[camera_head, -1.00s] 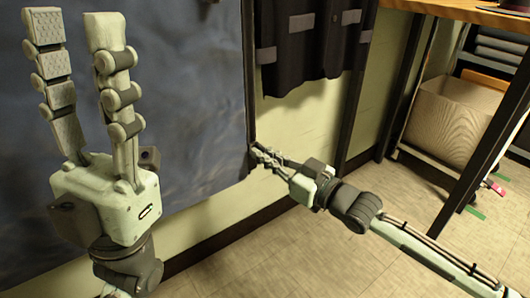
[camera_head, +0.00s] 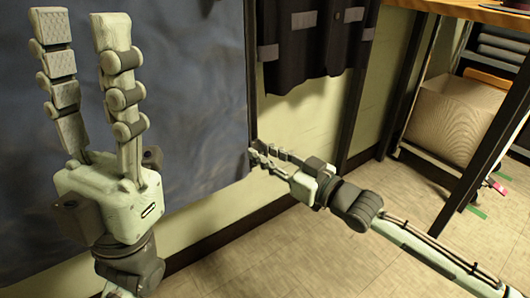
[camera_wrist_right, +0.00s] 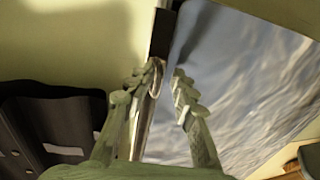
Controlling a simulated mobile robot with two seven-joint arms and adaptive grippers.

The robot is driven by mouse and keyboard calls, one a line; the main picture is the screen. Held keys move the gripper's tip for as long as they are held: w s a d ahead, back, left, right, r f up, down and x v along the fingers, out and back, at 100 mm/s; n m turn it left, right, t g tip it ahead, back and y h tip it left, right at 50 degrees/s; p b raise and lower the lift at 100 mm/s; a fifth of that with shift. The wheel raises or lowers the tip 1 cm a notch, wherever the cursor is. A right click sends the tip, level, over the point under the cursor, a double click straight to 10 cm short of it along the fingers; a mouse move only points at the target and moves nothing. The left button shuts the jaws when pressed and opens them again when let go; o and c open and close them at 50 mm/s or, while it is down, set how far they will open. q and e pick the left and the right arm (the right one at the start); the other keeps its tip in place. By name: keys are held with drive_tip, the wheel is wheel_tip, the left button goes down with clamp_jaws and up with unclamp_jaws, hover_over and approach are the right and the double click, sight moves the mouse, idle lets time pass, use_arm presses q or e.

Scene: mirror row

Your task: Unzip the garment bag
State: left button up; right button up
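A large blue-grey rippled sheet (camera_head: 190,80), seemingly the garment bag, hangs behind my left gripper. Its right side has a dark edge, and I cannot make out a zipper or pull. It also shows on the right in the right wrist view (camera_wrist_right: 245,75). My left gripper (camera_head: 80,22) is open and empty, fingers up, in front of the sheet. My right gripper (camera_head: 262,152) is at the sheet's lower right edge, its fingers apart. In the right wrist view, its fingertips (camera_wrist_right: 168,75) lie just below a dark strip (camera_wrist_right: 162,35); a shiny bar shows beside the left finger.
A dark garment with pockets (camera_head: 312,50) hangs right of the sheet. A wooden-topped table (camera_head: 460,12) and a shelf with a beige bin (camera_head: 455,115) stand at the right. The floor (camera_head: 300,255) below my right arm is clear.

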drive_tip(key=v, duration=1.2)
